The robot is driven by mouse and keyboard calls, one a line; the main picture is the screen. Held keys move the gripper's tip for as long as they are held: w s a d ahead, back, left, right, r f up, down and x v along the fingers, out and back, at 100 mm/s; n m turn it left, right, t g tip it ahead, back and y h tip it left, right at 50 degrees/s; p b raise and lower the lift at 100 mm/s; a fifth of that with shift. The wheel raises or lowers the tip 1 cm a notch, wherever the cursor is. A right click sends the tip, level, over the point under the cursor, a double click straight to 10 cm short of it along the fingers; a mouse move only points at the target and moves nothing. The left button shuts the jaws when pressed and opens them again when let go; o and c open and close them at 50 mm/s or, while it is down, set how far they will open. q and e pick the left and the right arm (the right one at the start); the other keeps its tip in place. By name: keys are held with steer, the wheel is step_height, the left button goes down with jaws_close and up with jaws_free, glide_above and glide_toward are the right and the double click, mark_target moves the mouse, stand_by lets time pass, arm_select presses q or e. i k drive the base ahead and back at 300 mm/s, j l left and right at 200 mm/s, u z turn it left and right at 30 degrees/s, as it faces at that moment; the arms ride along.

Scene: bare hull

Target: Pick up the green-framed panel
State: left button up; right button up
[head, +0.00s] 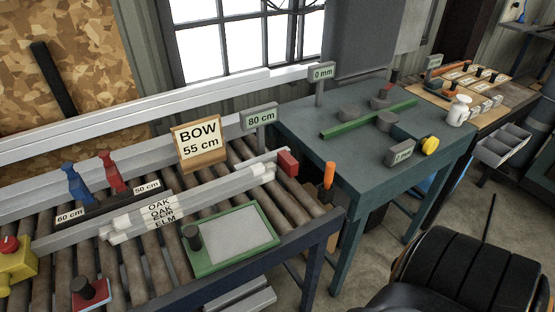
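The green-framed panel (238,235) lies flat on the front right part of the roller conveyor. It has a green rim, a pale grey face and a black cylindrical knob standing at its left side. Nothing touches it from above. Neither my left nor my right gripper shows in the head view.
Grey bars with OAK and ELM labels lie just behind the panel. A BOW 55 cm sign (199,146) stands farther back. Red and blue clamps (76,186) are at left. A teal table (300,120) adjoins at right. A black padded seat-like shape (465,270) is lower right.

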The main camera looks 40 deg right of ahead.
mark_target(214, 243)
steer(key=z, duration=0.8)
